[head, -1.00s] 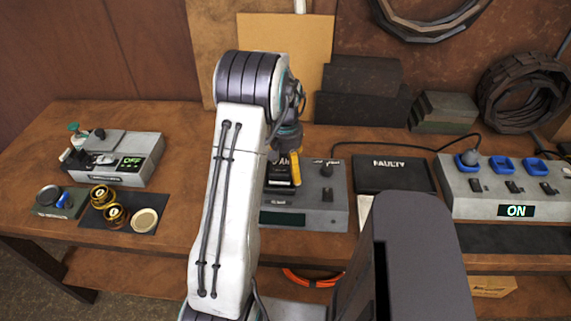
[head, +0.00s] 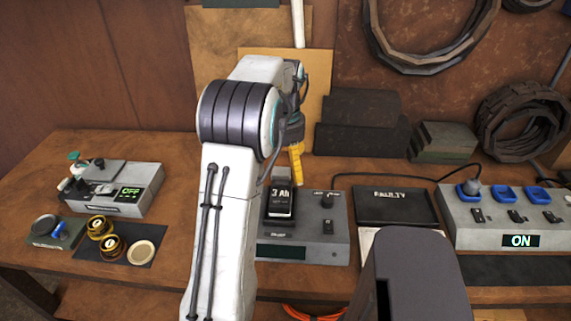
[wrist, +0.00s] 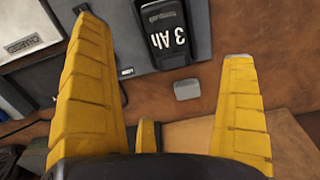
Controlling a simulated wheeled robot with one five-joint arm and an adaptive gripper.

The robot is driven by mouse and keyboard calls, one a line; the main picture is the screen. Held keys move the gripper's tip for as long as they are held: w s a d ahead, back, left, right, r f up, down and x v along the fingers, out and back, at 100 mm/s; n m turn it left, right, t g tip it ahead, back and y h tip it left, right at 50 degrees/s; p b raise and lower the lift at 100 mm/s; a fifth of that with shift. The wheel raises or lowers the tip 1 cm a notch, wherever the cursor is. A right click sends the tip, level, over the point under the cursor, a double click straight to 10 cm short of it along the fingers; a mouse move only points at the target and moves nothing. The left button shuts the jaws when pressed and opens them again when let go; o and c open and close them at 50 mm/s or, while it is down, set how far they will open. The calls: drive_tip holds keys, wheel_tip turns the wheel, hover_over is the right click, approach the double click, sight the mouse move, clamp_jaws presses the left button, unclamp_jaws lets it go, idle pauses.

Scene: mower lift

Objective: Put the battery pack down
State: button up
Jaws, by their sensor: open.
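The battery pack (head: 281,201) is black with a white "3 Ah" label. It sits upright on the grey charger unit (head: 313,247), at the left of its top. It also shows at the top of the wrist view (wrist: 165,32). My gripper (head: 296,170) has yellow fingers. It is open and empty, above and behind the battery pack and apart from it. In the wrist view the spread fingers (wrist: 165,85) have only bench and charger surface between them, with the pack beyond their tips. My arm hides the charger's left side in the head view.
A black tray marked FAULTY (head: 395,207) lies right of the charger. A power strip (head: 500,219) reading ON stands farther right. At left are a grey device (head: 118,192) reading OFF and a dark mat (head: 145,243) with brass weights. Dark blocks (head: 362,139) stand behind.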

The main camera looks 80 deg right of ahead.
drive_tip(key=w+a+r+n+t+h, duration=0.1)
drive_tip(key=w+a+r+n, duration=0.25)
drive_tip(key=w+a, duration=0.7)
drive_tip(key=w+a+r+n, duration=0.35)
drive_tip(key=w+a, duration=0.45)
drive_tip(key=w, duration=0.5)
drive_tip(key=w+a+n+t, duration=0.1)
drive_tip(key=w+a+n, duration=0.25)
drive_tip(key=a, duration=0.95)
drive_tip(key=s+a+f+n+t, duration=0.1)
drive_tip(key=s+a+n, duration=0.2)
drive_tip(key=a, duration=0.4)
drive_tip(key=s+a+f+n+t+y, duration=0.1)
drive_tip(key=s+a+f+n, duration=0.1)
drive_tip(key=a, duration=0.5)
drive_tip(key=shift+s+f+n, duration=0.15)
drive_tip(key=shift+s+n, duration=0.6)
drive_tip(key=shift+n, duration=0.1)
